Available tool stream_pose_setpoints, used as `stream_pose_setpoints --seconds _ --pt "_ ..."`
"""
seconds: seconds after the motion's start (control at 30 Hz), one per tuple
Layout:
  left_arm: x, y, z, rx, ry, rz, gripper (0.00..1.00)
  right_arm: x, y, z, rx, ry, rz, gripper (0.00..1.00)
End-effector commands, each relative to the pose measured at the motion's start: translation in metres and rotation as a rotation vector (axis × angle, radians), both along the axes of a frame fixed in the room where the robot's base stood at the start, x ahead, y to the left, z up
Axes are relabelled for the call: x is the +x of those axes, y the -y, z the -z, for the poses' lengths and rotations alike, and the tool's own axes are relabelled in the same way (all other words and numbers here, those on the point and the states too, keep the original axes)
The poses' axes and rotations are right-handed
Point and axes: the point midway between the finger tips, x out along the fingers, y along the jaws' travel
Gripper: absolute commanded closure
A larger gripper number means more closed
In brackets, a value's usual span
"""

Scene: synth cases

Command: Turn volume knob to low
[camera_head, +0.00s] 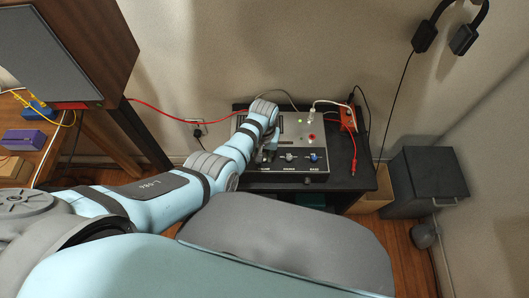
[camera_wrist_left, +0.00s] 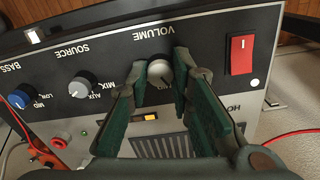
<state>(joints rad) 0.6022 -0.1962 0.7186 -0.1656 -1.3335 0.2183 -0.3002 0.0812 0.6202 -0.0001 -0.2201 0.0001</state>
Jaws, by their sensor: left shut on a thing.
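The volume knob (camera_wrist_left: 160,70) is a silver-topped round knob below the upside-down VOLUME label in the left wrist view. My left gripper (camera_wrist_left: 166,78) has its green-padded fingers on either side of it and is shut on it. The knob's pointer direction is hard to make out. The audio unit (camera_head: 291,178) stands on a black table in the head view, where my left gripper (camera_head: 265,152) is at its front panel and hides the volume knob. My right gripper is not in view.
A source knob (camera_wrist_left: 83,84) and a blue bass knob (camera_wrist_left: 22,96) sit beside the volume knob. A red rocker switch (camera_wrist_left: 242,54) is on its other side. Cables run from the unit's top to an orange-red power strip (camera_head: 346,118). A dark box (camera_head: 428,178) stands right.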

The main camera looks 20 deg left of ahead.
Motion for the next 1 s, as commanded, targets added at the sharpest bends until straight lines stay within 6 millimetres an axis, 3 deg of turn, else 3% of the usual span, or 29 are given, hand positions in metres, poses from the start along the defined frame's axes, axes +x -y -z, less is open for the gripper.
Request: stream_pose_setpoints --seconds 0.5,1.0 --pt "0.001 -0.0009 -0.001 0.001 0.003 -0.434 1.0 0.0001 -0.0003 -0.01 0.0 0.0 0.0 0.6" --pt "0.001 -0.0009 -0.0005 0.002 0.003 -0.591 1.0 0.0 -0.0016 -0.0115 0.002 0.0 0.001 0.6"
